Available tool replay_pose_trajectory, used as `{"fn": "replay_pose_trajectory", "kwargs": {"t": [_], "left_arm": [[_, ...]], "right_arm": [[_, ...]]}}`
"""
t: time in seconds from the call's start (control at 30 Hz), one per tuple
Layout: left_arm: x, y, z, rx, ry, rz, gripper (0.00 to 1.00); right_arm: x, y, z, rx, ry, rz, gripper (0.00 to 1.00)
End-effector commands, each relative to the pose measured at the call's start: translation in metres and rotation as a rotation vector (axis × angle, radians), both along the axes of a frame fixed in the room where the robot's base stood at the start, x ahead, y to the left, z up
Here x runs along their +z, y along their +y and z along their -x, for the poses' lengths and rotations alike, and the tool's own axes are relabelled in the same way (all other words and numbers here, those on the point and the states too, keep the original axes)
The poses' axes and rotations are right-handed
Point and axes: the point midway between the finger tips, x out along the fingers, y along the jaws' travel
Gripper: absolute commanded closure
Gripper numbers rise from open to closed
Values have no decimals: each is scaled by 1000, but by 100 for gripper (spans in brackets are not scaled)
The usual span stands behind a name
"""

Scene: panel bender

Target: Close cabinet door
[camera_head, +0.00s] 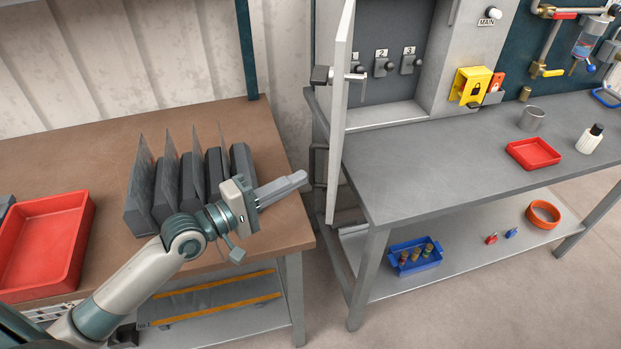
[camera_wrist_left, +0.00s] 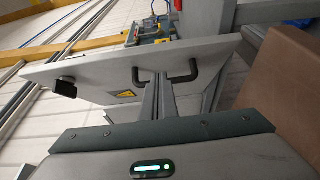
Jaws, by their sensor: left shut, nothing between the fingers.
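The cabinet door (camera_head: 341,120) stands open and shows nearly edge-on in the head view. The open grey cabinet (camera_head: 392,60) behind it has numbered switches inside. A dark latch knob (camera_head: 321,75) sticks out from the door, and a dark bar handle (camera_head: 319,166) is lower on its left side. In the left wrist view the door's face (camera_wrist_left: 105,77) shows the handle (camera_wrist_left: 194,76), the knob (camera_wrist_left: 66,88) and a yellow warning label. My left gripper (camera_head: 301,179) is shut and empty, pointing at the door from the left; contact cannot be told. My right gripper is not in view.
Below my left arm is a brown table (camera_head: 75,150) with a red tray (camera_head: 45,240) and upright dark plates (camera_head: 190,175). The grey workbench (camera_head: 440,165) on the right holds a red tray (camera_head: 534,153) and a white bottle (camera_head: 590,140). A floor gap separates the tables.

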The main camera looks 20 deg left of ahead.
Motion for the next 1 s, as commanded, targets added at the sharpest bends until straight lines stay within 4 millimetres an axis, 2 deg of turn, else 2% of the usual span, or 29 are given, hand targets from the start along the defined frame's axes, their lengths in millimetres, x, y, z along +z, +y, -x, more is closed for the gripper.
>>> {"fn": "replay_pose_trajectory", "kwargs": {"t": [0.1,0.33,1.0], "left_arm": [[4,-16,-1,0,-1,4,100],[1,-34,-4,0,2,4,100],[0,-42,-6,3,0,2,100]], "right_arm": [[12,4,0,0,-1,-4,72],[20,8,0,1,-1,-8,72],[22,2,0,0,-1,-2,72]]}}
